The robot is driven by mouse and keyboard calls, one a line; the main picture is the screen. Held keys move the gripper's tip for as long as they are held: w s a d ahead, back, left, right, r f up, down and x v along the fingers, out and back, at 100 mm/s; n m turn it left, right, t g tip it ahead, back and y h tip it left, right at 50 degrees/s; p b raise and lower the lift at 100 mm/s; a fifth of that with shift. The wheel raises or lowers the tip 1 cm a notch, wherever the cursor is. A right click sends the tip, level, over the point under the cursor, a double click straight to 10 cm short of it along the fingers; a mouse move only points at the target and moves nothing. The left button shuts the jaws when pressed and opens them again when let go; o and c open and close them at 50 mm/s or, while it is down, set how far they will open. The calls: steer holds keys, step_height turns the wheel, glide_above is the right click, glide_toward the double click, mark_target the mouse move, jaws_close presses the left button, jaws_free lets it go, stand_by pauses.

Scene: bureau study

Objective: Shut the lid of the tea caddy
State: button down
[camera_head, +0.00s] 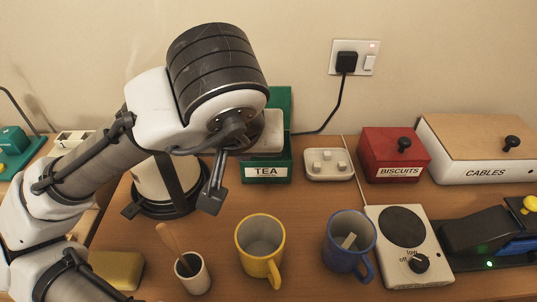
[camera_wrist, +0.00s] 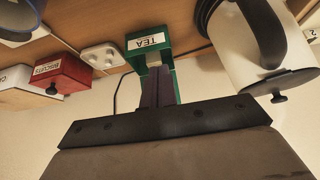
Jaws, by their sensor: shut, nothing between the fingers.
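The green tea caddy (camera_head: 266,172), with a white TEA label on its front, stands against the wall in the head view. Its green lid (camera_head: 284,97) is raised upright at the back, partly hidden behind my arm. My gripper (camera_head: 211,203) points down at the left of the caddy in the head view, its fingers shut and empty. In the wrist view the picture is upside down: the caddy (camera_wrist: 165,50) is beyond the shut fingers (camera_wrist: 157,72), which cover part of it. I cannot tell whether they touch it.
A white and black kettle (camera_head: 150,185) stands left of the caddy, close to my gripper. A yellow mug (camera_head: 262,245), a blue mug (camera_head: 348,245) and a small pot (camera_head: 193,274) stand in front.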

steer(key=shift+s, duration=0.1)
steer(key=s+f+b, duration=0.1)
steer(key=s+b, duration=0.3)
steer(key=s, duration=0.4)
steer(key=shift+s, duration=0.15)
stand_by(0.4)
